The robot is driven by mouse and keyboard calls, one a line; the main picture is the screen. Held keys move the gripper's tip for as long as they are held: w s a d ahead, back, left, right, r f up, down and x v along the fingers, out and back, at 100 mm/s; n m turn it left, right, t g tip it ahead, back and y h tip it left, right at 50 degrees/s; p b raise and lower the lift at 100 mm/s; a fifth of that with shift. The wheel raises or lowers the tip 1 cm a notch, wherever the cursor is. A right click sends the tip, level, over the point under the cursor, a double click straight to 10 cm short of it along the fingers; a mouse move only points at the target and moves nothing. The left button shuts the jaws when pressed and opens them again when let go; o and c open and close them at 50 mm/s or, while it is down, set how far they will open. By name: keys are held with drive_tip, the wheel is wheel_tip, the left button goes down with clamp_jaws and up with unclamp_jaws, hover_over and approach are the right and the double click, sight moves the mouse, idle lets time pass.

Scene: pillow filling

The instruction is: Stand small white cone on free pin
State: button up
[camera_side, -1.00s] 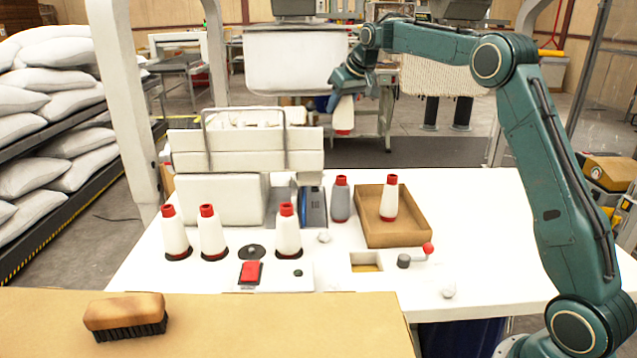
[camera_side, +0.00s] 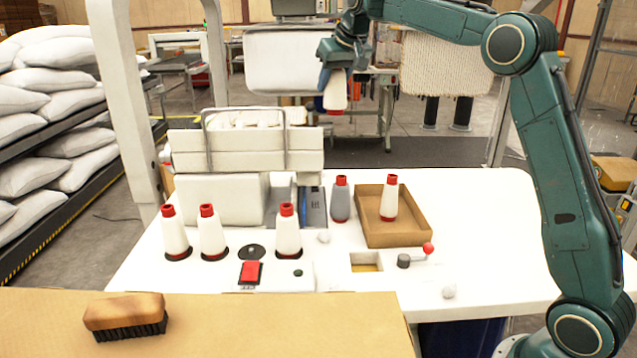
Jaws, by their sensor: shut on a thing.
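My gripper (camera_side: 335,71) is shut on a white cone (camera_side: 335,92), high above the back of the table. The cone hangs about upright, with a red band at its lower end; its top is hidden by the gripper. A black round base (camera_side: 252,251) with no cone on it, which looks like the free pin, sits on the table between standing white cones. The standing cones are a left one (camera_side: 174,235), a second one (camera_side: 211,233) and a right one (camera_side: 287,231), each with a red top. Another white cone (camera_side: 389,202) stands in the cardboard tray (camera_side: 412,232).
A grey cone (camera_side: 341,201) stands left of the tray. A white machine with a wire frame (camera_side: 220,195) stands behind the cones. A red switch (camera_side: 250,272) and a red-knobbed lever (camera_side: 417,255) are at the front. A brush (camera_side: 125,315) lies on the near board. The table's right side is mostly clear.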

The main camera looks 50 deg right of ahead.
drive_tip(key=s+a+r, duration=0.3)
drive_tip(key=a+r, duration=0.2)
drive_tip(key=w+a+f+n+y, duration=0.2)
drive_tip(key=a+f+n, duration=0.3)
drive_tip(key=a, duration=0.7)
drive_tip(key=w+a+f+n+g+y, duration=0.1)
drive_tip(key=a+f+n, duration=0.3)
drive_tip(key=f, duration=0.5)
drive_tip(key=a+f+n+y, duration=0.4)
drive_tip(key=a+f, duration=0.2)
drive_tip(key=f, duration=0.4)
drive_tip(key=shift+w+a+f+g, duration=0.25)
drive_tip(key=shift+w+a+g, duration=0.15)
drive_tip(key=shift+f, duration=0.2)
drive_tip(key=shift+f, duration=2)
drive_tip(key=shift+f, duration=1.35)
drive_tip(key=o, duration=1.2)
drive_tip(key=shift+c, duration=0.2)
